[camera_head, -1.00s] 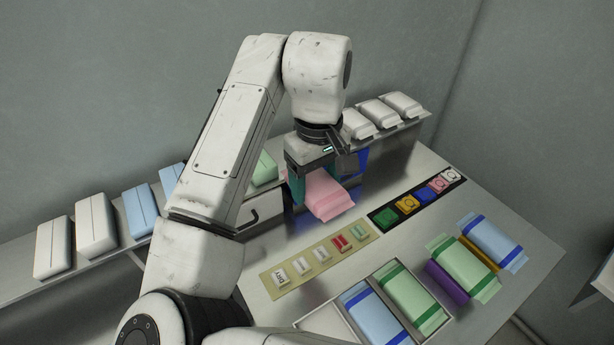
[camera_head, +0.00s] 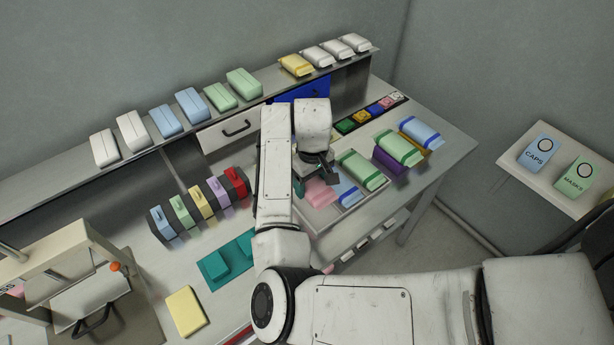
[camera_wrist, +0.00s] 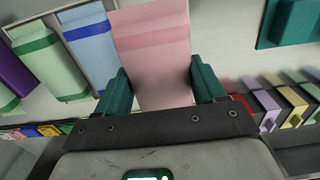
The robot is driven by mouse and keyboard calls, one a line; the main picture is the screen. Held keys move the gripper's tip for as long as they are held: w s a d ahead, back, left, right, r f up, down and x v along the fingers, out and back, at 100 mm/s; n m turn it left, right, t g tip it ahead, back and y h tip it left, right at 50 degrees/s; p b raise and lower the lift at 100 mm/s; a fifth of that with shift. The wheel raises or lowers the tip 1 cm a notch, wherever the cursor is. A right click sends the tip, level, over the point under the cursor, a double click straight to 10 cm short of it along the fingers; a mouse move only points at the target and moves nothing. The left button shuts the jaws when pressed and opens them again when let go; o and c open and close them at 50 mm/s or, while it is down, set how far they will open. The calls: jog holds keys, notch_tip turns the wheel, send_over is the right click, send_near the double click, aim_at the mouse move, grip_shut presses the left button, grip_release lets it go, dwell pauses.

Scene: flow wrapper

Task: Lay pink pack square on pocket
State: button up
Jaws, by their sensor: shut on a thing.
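My gripper (camera_wrist: 160,88) is shut on the pink pack (camera_wrist: 153,45), with a teal finger on each side of it. In the head view the pink pack (camera_head: 320,194) is at the left end of the open tray (camera_head: 352,210), left of a blue pack (camera_head: 348,193). The blue pack (camera_wrist: 90,42) and a green pack (camera_wrist: 45,62) lie side by side in the tray in the wrist view. The pink pack looks roughly in line with the blue one. The pocket under it is hidden, and I cannot tell whether the pack touches it.
A green pack (camera_head: 360,168), a purple block (camera_head: 390,160) and another blue pack (camera_head: 420,132) are to the right. Coloured tiles (camera_head: 370,112) lie behind. Teal blocks (camera_head: 230,258) and colored holders (camera_head: 200,203) stand left. A back shelf carries several packs.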

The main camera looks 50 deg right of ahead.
jog(key=shift+f+b, duration=2.75)
jog(key=shift+f, duration=0.35)
jog(key=shift+f, duration=0.2)
jog(key=o, duration=1.1)
jog(key=shift+r, duration=0.1)
jog(key=shift+c, duration=0.2)
jog(key=shift+o, duration=0.3)
notch_tip(320, 180, up, 11)
jog(key=shift+f, duration=0.15)
jog(key=shift+f, duration=0.1)
